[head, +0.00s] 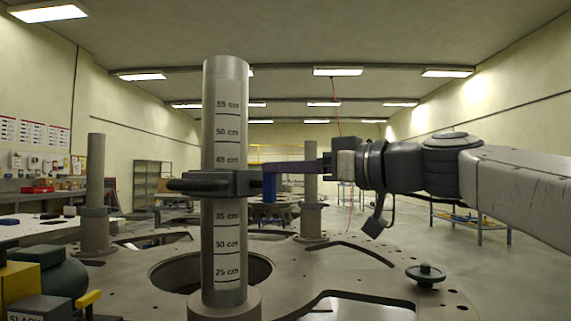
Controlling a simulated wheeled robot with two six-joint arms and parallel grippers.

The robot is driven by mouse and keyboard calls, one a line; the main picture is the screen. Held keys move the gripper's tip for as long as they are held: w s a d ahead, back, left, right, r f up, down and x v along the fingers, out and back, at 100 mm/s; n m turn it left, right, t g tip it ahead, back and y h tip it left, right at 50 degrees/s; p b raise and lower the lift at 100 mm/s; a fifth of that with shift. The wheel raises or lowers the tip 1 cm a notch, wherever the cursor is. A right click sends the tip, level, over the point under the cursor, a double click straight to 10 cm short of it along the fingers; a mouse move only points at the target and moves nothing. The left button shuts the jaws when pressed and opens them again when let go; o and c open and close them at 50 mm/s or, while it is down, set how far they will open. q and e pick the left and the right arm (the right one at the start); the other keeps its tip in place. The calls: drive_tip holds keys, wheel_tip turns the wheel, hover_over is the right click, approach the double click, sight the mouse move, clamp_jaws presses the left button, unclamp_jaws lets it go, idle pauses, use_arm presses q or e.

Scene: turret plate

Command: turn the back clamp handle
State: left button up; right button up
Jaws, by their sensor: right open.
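A grey post (222,120) with a centimetre scale stands upright in front of me. A dark clamp (215,184) sits around it, just under the 45 cm mark, with ends sticking out left and right. A short blue upright piece (269,187) shows at the clamp's right end; I cannot tell for sure whether it is the clamp's handle. My right gripper (275,167) comes in from the right and is open. Its purple-dark fingers reach level to the blue piece and the clamp's right end. Contact cannot be told. My left gripper is out of view.
The post rises from a large round turret plate (360,268) with cut-outs. Shorter posts stand at left (95,180) and behind (311,185). A dark knob (426,273) sits at the plate's right. A yellow and green machine (60,275) fills the lower left.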

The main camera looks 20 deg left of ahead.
drive_tip(key=x, duration=0.4)
drive_tip(key=shift+a+p, duration=0.1)
drive_tip(key=shift+p, duration=0.3)
clamp_jaws()
